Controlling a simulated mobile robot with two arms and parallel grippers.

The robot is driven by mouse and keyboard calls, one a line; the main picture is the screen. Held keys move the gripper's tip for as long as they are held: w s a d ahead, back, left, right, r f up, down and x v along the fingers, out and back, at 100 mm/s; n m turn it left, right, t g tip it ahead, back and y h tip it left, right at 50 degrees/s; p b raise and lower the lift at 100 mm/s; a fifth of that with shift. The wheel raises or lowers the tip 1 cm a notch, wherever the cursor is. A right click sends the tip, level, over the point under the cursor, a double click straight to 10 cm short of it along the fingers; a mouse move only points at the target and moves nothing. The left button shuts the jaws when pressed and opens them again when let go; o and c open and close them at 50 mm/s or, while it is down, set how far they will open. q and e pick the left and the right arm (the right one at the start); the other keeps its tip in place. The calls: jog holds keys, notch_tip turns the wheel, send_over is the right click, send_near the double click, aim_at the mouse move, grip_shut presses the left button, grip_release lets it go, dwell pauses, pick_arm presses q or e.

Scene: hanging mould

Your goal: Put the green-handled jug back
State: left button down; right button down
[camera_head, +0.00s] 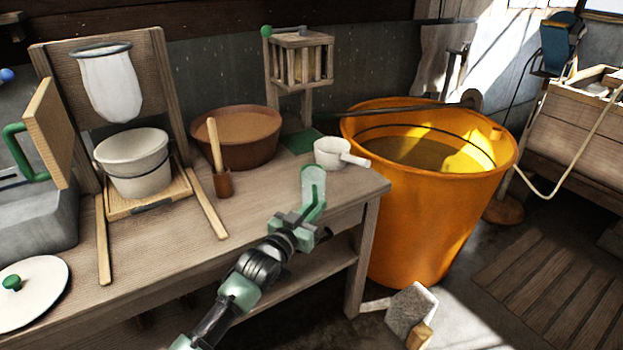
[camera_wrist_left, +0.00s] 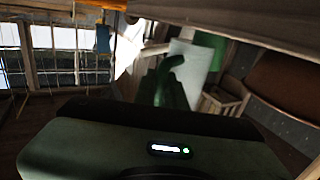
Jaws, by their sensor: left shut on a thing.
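The green-handled jug (camera_head: 313,178) has a pale, see-through body and a green handle on the side towards me. My left gripper (camera_head: 309,217) is shut on this handle, at the front right edge of the wooden table. In the left wrist view the pale jug body (camera_wrist_left: 190,62) shows beyond the dark fingers, with the curved green handle before it. A gap between jug and tabletop cannot be made out. A green mat (camera_head: 299,142) lies at the back of the table, behind the jug. My right gripper is not in view.
A white dipper (camera_head: 334,153) stands close behind the jug, right of it. A brown bowl (camera_head: 238,150) and wooden paddle (camera_head: 217,160) are to the left. A wooden slatted cage (camera_head: 300,60) rises behind the mat. A big orange tub (camera_head: 425,225) stands right of the table.

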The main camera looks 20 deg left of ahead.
pick_arm(q)
jog(key=shift+s+a+f, duration=0.1)
jog(key=shift+a+f, duration=0.05)
jog(key=shift+f, duration=0.05)
jog(key=shift+f, duration=0.1)
